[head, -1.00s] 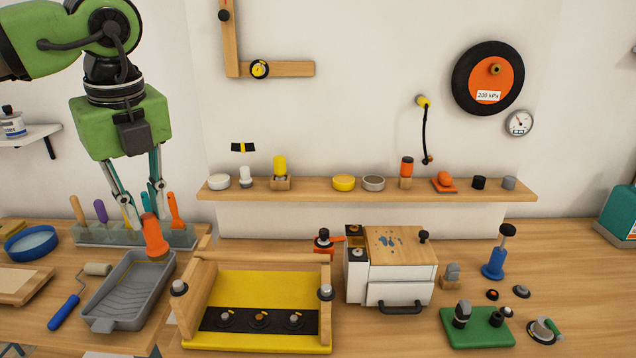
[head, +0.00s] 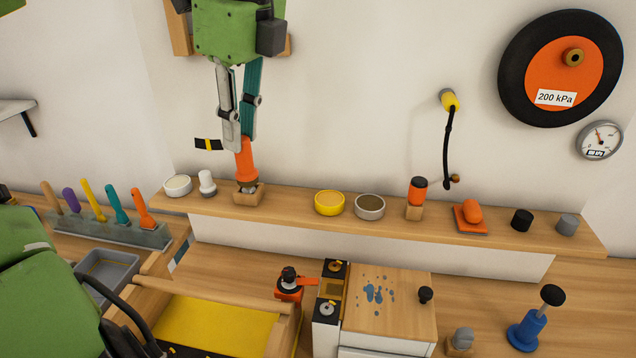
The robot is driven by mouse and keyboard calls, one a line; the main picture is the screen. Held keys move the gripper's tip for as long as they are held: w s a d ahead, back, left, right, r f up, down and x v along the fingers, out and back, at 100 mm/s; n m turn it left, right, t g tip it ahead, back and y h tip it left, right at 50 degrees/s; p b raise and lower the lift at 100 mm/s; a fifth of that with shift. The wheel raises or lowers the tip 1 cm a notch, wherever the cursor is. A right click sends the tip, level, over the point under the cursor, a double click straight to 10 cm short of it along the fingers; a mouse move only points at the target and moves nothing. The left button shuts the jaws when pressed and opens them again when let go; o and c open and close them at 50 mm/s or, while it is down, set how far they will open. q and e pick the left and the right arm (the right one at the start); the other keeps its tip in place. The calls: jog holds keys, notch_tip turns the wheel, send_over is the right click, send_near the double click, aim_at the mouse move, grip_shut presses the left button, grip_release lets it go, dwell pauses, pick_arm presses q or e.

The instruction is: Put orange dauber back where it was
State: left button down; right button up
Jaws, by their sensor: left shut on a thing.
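My left gripper (head: 240,137) hangs down from the top of the head view, shut on the upper end of an orange dauber (head: 246,163). The dauber is upright, its lower end at a small wooden holder (head: 248,197) on the wall shelf. A pale piece shows between the dauber and the holder. I cannot tell whether the dauber is seated in the holder or just in front of or above it. The yellow-topped piece seen earlier at this holder is not visible. My right gripper is not in view.
The shelf (head: 480,232) also holds a white bottle (head: 207,183) and white tin (head: 178,185) left of the holder. A yellow tin (head: 329,203), grey tin (head: 369,207) and an orange, black-topped piece (head: 417,190) stand to the right. A wooden-topped box (head: 395,310) stands below.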

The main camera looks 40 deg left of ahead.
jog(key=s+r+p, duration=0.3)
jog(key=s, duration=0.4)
pick_arm(q)
jog(key=w+a+f+p, duration=0.1)
jog(key=w+f, duration=0.3)
jog(key=w+f+p, duration=0.2)
jog(key=w+f, duration=0.2)
jog(key=w+a+f+p, duration=0.1)
jog(key=w+f+p, duration=0.1)
jog(key=w+f, duration=0.2)
jog(key=shift+w+a+f, duration=0.15)
jog(key=shift+a+f, duration=0.15)
jog(key=shift+a, duration=0.05)
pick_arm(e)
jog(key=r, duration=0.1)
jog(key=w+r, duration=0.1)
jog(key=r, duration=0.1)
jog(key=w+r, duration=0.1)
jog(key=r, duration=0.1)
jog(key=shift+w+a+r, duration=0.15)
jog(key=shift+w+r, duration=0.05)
pick_arm(q)
jog(key=c, duration=1.9)
grip_release()
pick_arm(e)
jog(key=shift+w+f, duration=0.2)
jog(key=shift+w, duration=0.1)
